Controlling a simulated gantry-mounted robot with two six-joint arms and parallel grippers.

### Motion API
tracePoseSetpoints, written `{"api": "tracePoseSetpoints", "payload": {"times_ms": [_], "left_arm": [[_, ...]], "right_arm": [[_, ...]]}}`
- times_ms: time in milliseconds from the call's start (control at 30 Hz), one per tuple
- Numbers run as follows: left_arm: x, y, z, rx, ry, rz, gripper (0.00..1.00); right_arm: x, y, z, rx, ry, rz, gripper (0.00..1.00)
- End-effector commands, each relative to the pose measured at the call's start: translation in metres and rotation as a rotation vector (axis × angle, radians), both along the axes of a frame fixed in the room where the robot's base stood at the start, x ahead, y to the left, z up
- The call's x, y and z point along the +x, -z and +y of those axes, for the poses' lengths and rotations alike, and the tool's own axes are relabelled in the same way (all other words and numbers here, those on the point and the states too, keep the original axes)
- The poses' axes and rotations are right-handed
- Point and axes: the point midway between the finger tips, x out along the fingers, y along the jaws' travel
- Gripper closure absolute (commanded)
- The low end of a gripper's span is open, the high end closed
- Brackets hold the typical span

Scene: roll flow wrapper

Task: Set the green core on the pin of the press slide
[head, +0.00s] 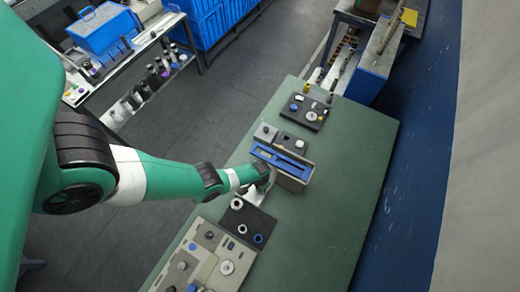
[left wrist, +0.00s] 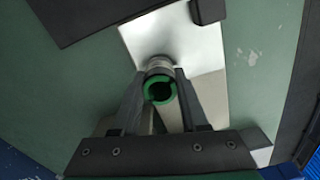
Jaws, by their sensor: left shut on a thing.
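The green core (left wrist: 149,93) is a short ring with a dark open middle. In the left wrist view it sits between the two fingers of my left gripper (left wrist: 163,80), which is shut on it. A light metal cylindrical part (left wrist: 156,63) shows just beyond the ring, over a shiny metal plate (left wrist: 195,45). I cannot tell whether that part is the pin or whether the core touches it. In the head view my left gripper (head: 266,181) is beside the blue-topped press (head: 291,177), and the core is hidden there. My right gripper is not in view.
A dark mat (head: 262,222) with white and blue rings lies just below the gripper in the head view. A beige fixture board (head: 210,262) is at the bottom. A dark board with small parts (head: 318,117) is farther up. The green table (head: 335,220) is clear at right.

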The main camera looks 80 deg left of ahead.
Motion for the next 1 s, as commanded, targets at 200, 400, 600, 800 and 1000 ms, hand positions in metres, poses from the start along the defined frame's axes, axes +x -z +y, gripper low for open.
{"api": "tracePoseSetpoints", "payload": {"times_ms": [200,400,600,800,1000], "left_arm": [[0.0002,0.0008,0.0001,0.000,0.000,0.000,1.00],[0.0002,0.0008,0.0001,0.000,0.000,0.000,0.33],[0.0002,0.0008,0.0000,0.000,0.000,0.000,0.21],[0.0001,0.0009,0.0001,0.000,0.000,0.000,0.00],[0.0001,0.0008,0.0001,0.000,0.000,0.000,0.00]], "right_arm": [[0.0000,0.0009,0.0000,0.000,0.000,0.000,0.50],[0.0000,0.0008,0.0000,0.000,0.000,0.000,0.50],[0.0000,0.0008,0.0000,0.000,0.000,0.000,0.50],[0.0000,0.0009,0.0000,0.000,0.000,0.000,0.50],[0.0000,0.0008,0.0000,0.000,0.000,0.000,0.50]]}}
